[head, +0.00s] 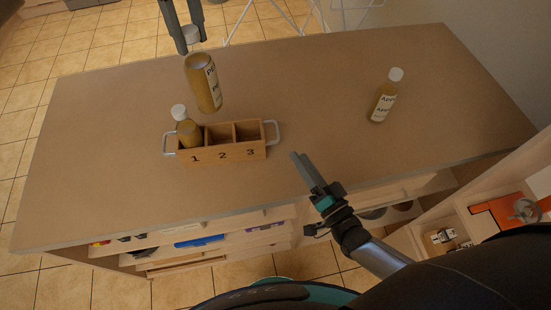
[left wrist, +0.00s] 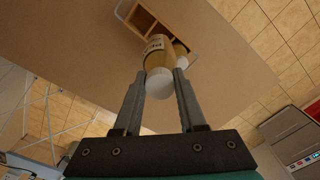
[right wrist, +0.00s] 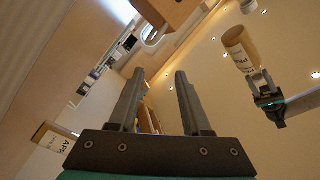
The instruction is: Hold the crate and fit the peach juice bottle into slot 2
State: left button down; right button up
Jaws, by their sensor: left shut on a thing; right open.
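My left gripper (head: 191,42) is shut on the cap of the peach juice bottle (head: 204,86), whose label shows only in part. The bottle hangs tilted above the back of the wooden crate (head: 222,152), apart from it. The left wrist view shows the bottle (left wrist: 157,52) below the fingers (left wrist: 159,82). The crate has slots marked 1, 2 and 3. A white-capped bottle (head: 188,132) stands in slot 1; slots 2 and 3 look empty. My right gripper (head: 308,170) is open and empty, right of the crate's right handle (head: 275,132), which also shows in the right wrist view (right wrist: 152,36).
An apple juice bottle (head: 383,97) stands on the right part of the table (head: 320,95). The tabletop between it and the crate is clear. Open shelves with several items (head: 200,241) lie under the table's front edge.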

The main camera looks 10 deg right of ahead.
aim_at(277, 127)
jog(key=a+m+h, duration=0.1)
jog(key=m+h, duration=0.1)
jog(key=m, duration=0.2)
jog(key=a+m+h, duration=0.2)
jog(key=m+h, duration=0.1)
jog(key=m, duration=0.2)
jog(key=w+a+f+m+h, duration=0.1)
jog(key=a+m+h, duration=0.1)
jog(key=m+h, duration=0.1)
jog(key=shift+a+m, duration=0.15)
jog(key=shift+m, duration=0.55)
jog(key=m, duration=0.1)
jog(key=a+m+h, duration=0.1)
jog(key=shift+a+f+m, duration=0.1)
jog(key=shift+f+m, duration=0.2)
jog(key=shift+m, duration=0.1)
jog(key=w, duration=0.3)
jog(key=w+d, duration=0.1)
jog(key=w, duration=0.3)
jog(key=w+d, duration=0.1)
jog(key=w, duration=0.3)
jog(key=shift+w+d+f, duration=0.2)
jog(key=shift+w+d, duration=0.05)
grip_shut()
